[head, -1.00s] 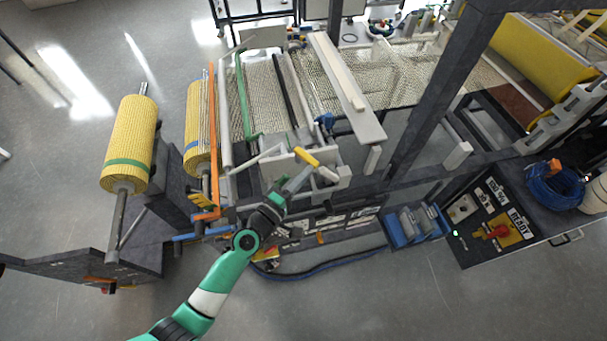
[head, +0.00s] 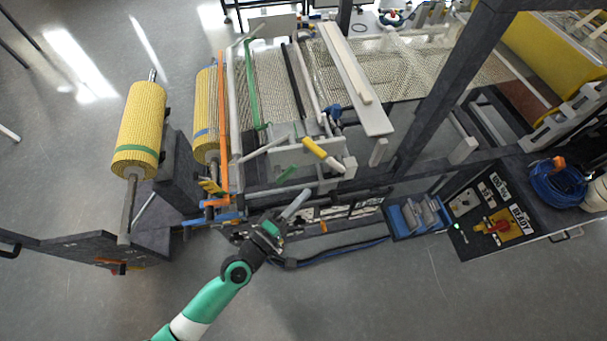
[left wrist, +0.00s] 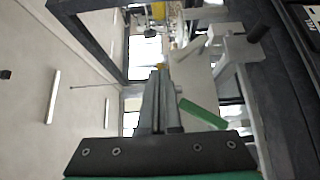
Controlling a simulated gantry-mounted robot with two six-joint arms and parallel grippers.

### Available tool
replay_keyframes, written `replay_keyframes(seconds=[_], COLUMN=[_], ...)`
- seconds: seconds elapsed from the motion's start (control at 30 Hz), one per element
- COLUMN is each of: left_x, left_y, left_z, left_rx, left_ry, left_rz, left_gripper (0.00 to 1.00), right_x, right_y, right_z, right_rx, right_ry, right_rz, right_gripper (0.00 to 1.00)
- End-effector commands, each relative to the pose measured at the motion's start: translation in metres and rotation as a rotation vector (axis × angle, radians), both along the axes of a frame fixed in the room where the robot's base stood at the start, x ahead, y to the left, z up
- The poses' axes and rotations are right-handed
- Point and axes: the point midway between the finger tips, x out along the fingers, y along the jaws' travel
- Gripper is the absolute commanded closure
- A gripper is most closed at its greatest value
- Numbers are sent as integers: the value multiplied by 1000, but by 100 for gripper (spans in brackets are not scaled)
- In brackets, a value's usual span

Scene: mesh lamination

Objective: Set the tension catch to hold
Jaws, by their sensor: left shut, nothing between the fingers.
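My left gripper (head: 304,193) is shut and empty, in front of the near end of the machine. It also shows in the left wrist view (left wrist: 160,75), with its fingers together. A lever with a yellow sleeve and pale end (head: 316,149) sits on the machine's near end plate, beyond my fingertips. A small green lever (head: 287,173) is just beyond my gripper. A green bar shows in the left wrist view (left wrist: 203,113), to the right of my fingers and apparently apart from them. I cannot tell which lever is the tension catch. My right gripper is out of view.
Yellow mesh rolls (head: 139,128) stand at the left, beside an upright orange bar (head: 221,120). A dark post (head: 440,100) rises right of the machine. A blue bin (head: 418,216) and a control panel (head: 494,222) are at the right. The floor in front is open.

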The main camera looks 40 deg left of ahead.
Motion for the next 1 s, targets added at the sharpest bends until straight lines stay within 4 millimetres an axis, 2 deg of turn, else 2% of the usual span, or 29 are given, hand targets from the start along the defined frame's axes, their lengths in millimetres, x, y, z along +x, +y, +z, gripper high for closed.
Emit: replay_keyframes(seconds=[0.1, 0.23, 0.83, 0.93, 1.0], left_x=[-15, -23, -24, -15, 2], left_y=[-12, -17, -16, -16, -16], left_z=[2, 1, 0, 12, 35], left_rx=[-2, -1, -1, -3, -7], left_ry=[2, 1, -1, -28, -81], left_rz=[-3, -1, 2, 4, 7], left_gripper=[100, 100, 100, 100, 100], right_x=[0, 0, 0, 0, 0], right_y=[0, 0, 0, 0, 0], right_z=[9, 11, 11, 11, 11], right_rx=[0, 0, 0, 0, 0], right_ry=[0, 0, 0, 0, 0], right_rz=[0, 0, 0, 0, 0], right_gripper=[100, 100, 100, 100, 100])
